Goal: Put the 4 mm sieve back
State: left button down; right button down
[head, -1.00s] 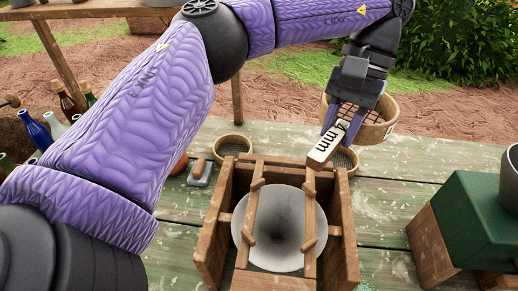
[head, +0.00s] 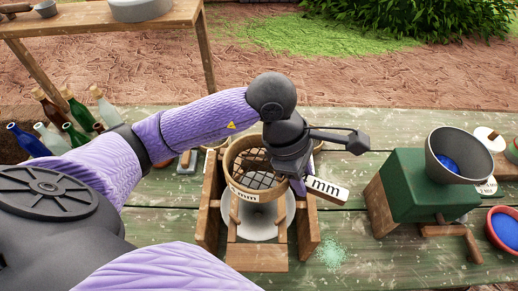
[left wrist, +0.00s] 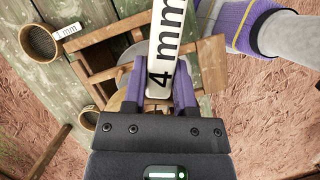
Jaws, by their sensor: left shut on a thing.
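The 4 mm sieve (head: 232,178) is a round wooden ring with a coarse dark mesh and a pale labelled handle. My left gripper (head: 297,186) is shut on the handle, which points right; its "4 mm" label (left wrist: 167,45) is clear in the left wrist view between my fingers (left wrist: 153,88). The ring is over the back of a wooden frame (head: 209,215) with a pale funnel (head: 263,232) in it. I cannot tell whether the ring touches the rails. My right gripper is not in view.
A 1 mm sieve (left wrist: 24,44) and another small sieve (left wrist: 79,118) lie on the green table. A green mill (head: 405,178) on a wooden block stands right of the frame. Bottles (head: 75,110) stand far left. Green grains (head: 332,252) lie by the frame.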

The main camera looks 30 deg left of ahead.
aim_at(275, 180)
pick_arm(q)
notch_tip(275, 180, down, 11)
jog(key=shift+r+b, duration=0.2)
jog(key=shift+b, duration=0.55)
jog(key=shift+c, duration=2)
grip_release()
jog(key=shift+r, duration=0.1)
jog(key=shift+r+p, duration=0.4)
jog(key=shift+p, duration=0.1)
jog(key=v, duration=1.1)
jog(key=shift+s+a+r, duration=0.15)
jog(key=shift+r, duration=0.2)
